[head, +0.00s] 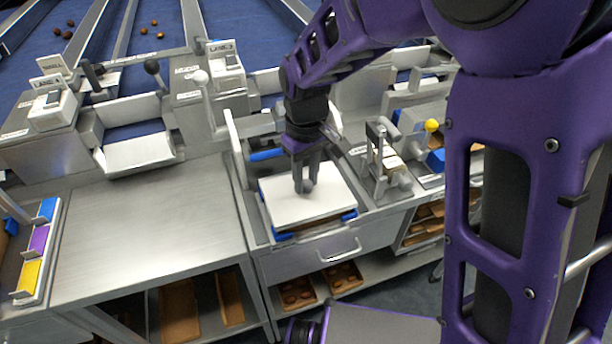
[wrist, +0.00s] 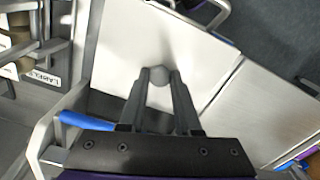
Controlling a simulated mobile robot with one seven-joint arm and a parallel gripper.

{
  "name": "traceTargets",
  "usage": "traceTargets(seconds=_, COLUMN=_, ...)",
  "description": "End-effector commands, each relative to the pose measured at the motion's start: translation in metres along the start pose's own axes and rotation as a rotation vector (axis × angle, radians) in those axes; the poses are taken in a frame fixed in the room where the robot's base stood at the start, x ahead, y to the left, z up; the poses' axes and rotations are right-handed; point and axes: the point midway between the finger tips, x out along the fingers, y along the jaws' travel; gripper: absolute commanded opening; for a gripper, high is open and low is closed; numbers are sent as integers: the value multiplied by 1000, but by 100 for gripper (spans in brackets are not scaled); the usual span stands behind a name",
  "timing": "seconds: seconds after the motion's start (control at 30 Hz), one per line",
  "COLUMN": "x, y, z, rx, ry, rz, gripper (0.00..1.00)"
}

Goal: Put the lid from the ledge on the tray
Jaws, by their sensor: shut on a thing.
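The lid (head: 325,205) is a flat white plate with a grey round knob. My gripper (head: 305,186) comes down from above and is shut on the knob, which shows between the fingertips in the wrist view (wrist: 160,76). The lid lies over the tray, whose blue corner pieces (head: 283,236) show just past its front edge. The lid hides most of the tray. I cannot tell whether the lid touches the tray or hangs slightly above it. The lid (wrist: 185,45) looks about level.
A metal frame with low side walls (head: 236,165) surrounds the tray place, with a blue bar (head: 266,155) at the back. A label device (head: 385,165) stands close on the right. The steel counter (head: 150,235) on the left is bare.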

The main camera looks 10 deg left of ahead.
Motion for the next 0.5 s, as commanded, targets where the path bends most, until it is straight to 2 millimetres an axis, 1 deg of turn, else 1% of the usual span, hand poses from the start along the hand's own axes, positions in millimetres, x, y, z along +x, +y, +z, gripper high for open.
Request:
traceTargets(seconds=0.37, x=5, y=0, z=0, rx=0, ry=0, rz=0, gripper=0)
traceTargets(seconds=0.4, x=5, y=0, z=0, rx=0, ry=0, rz=0, gripper=35)
traceTargets(seconds=0.47, x=5, y=0, z=0, rx=0, ry=0, rz=0, gripper=46)
traceTargets(seconds=0.5, x=5, y=0, z=0, rx=0, ry=0, rz=0, gripper=53)
